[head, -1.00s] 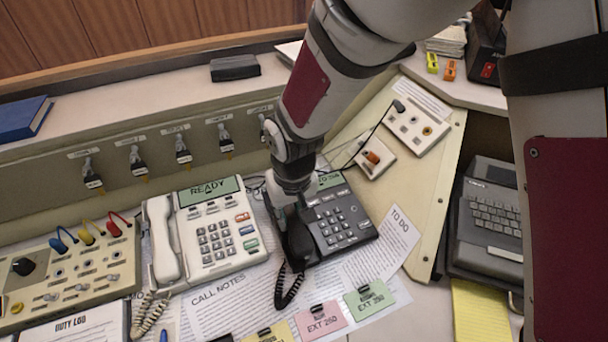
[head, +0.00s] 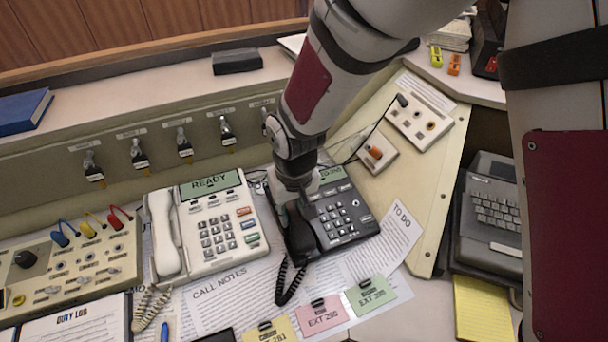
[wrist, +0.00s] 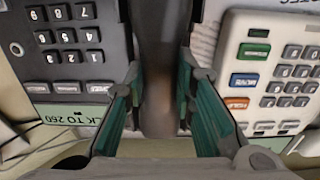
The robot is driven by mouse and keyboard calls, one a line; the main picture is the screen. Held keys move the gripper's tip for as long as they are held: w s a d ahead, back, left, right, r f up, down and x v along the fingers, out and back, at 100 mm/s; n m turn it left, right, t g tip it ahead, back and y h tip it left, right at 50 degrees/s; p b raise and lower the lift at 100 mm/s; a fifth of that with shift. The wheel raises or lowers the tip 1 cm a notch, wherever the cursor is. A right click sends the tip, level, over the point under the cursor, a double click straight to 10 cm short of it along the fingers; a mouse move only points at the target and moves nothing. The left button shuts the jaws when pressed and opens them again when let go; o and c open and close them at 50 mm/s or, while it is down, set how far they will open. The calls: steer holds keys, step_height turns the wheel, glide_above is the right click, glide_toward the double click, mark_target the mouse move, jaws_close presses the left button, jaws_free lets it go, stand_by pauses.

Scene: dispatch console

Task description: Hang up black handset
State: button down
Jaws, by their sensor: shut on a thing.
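The black handset (head: 300,238) is at the left side of the black desk phone (head: 343,217), lengthwise along its cradle side. Its coiled cord hangs from the near end. In the wrist view the handset (wrist: 160,50) runs between the two green-padded fingers (wrist: 158,95), with the black phone (wrist: 70,55) on the left. The cradle under the handset is hidden, so I cannot tell whether it is fully seated.
A white phone (head: 215,232) with its own handset (head: 163,235) stands close on the left. A switch panel (head: 75,265) is further left. Papers and colored extension cards (head: 320,315) lie in front. A small panel (head: 420,122) and a grey keyboard unit (head: 492,215) are on the right.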

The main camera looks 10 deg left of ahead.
steer(key=shift+f, duration=0.3)
stand_by(0.6)
steer(key=c, duration=1.2)
jaws_free()
steer(key=shift+c, duration=0.2)
steer(key=o, duration=0.5)
steer(key=shift+r, duration=0.15)
steer(key=shift+s+d+r+p, duration=0.1)
steer(key=shift+s+r+p, duration=0.05)
steer(key=shift+r+p, duration=0.85)
steer(key=shift+s+d+r+p, duration=0.1)
steer(key=shift+r+p, duration=0.55)
steer(key=shift+r, duration=0.6)
steer(key=shift+s+d+r+p, duration=0.1)
steer(key=shift+s+r+p, duration=0.05)
steer(key=shift+r+p, duration=0.85)
steer(key=shift+r, duration=0.1)
